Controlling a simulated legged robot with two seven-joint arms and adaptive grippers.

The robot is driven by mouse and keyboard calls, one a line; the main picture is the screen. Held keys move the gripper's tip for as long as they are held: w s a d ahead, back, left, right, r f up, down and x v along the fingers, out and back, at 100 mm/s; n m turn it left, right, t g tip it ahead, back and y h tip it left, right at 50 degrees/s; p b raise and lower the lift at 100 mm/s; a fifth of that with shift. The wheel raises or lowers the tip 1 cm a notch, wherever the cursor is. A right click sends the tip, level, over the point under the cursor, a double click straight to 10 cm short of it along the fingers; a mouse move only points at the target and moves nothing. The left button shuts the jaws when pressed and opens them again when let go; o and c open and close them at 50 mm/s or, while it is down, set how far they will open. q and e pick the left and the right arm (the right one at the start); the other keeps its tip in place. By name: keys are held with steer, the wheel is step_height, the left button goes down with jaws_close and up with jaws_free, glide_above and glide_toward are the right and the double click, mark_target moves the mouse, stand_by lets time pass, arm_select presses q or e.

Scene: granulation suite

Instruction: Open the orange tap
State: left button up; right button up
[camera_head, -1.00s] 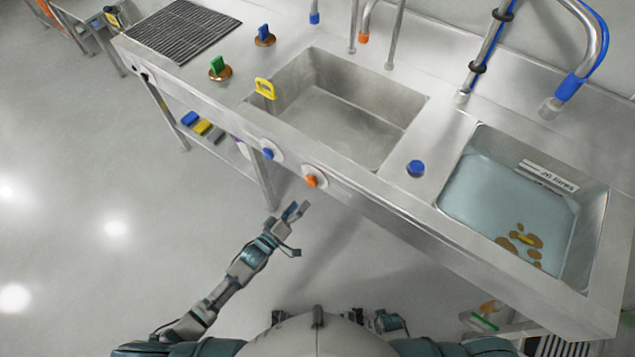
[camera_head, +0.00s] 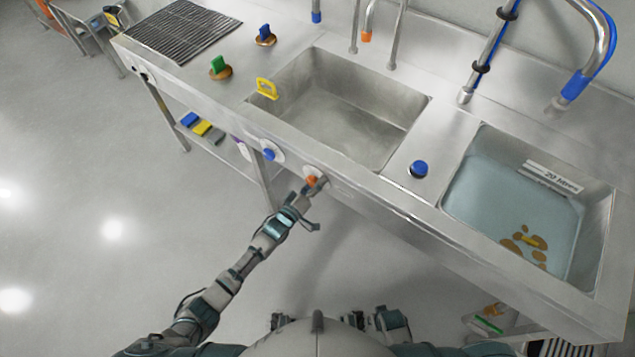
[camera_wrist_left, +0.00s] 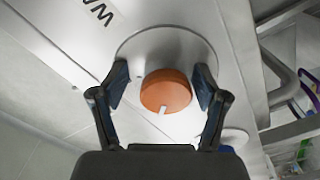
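The orange tap (camera_head: 312,181) is a round orange knob on a pale disc on the front panel of the steel sink unit. In the left wrist view the orange tap (camera_wrist_left: 166,91) has a short white mark at its lower edge. My left gripper (camera_head: 314,188) reaches up to it from below. In the wrist view the left gripper (camera_wrist_left: 163,84) is open, with one finger on each side of the knob and a gap visible on both sides. My right gripper cannot be made out in the head view.
A blue knob (camera_head: 268,154) sits left of the orange one on the same panel. An empty sink basin (camera_head: 345,115) is above it. A water-filled basin (camera_head: 490,195) is to the right. The floor to the left is clear.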

arm_select(q)
steer(key=shift+w+a, duration=0.1)
steer(key=shift+a, duration=1.05)
steer(key=c, duration=0.8)
steer(key=shift+a+f, duration=0.1)
steer(key=shift+a, duration=0.1)
steer(key=shift+c, duration=0.3)
steer(key=shift+d, duration=0.7)
steer(key=shift+a+f, duration=0.15)
steer(key=shift+a, duration=0.05)
arm_select(e)
steer(key=shift+a+r, duration=0.2)
steer(key=shift+a, duration=0.5)
